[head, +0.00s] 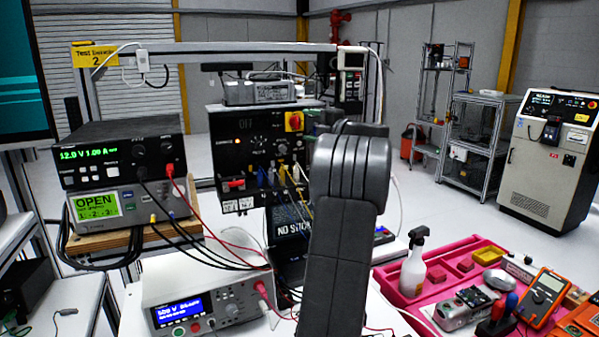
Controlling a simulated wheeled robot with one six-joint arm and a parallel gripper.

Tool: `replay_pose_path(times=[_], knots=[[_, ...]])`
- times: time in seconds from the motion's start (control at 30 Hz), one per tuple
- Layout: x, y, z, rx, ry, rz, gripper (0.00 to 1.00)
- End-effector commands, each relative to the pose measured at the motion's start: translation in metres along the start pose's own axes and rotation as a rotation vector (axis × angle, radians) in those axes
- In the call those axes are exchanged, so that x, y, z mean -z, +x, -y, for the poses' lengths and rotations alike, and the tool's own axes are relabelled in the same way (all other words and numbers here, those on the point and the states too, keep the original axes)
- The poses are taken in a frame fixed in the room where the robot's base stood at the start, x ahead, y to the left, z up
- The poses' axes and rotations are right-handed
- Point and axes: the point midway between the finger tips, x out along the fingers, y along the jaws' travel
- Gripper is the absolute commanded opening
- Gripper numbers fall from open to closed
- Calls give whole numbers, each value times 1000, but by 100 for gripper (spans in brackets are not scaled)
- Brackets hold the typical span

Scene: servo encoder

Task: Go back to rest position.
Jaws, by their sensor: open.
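My arm (345,230) rises from the bottom centre as a thick dark grey link with a rounded, ribbed joint at its top. It stands in front of the bench and hides part of the equipment behind it. My gripper does not show in the head view, so I cannot see its fingers or anything between them.
Stacked power supplies (120,152) stand on the left, with a bench meter (205,300) below them. A black panel (258,143) with plugged cables is behind my arm. A pink tray (455,262) with a spray bottle (413,265) and a multimeter (543,296) is at right. Open floor (440,205) lies beyond.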

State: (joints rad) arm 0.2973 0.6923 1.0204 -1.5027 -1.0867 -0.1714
Motion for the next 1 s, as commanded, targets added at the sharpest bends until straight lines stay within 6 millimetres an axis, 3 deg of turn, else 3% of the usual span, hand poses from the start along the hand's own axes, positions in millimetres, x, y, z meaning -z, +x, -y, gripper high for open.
replay_pose_path(times=[0.23,1.0], knots=[[1,49,0,-5,13,-2,60],[3,46,2,-393,951,-2,60]])
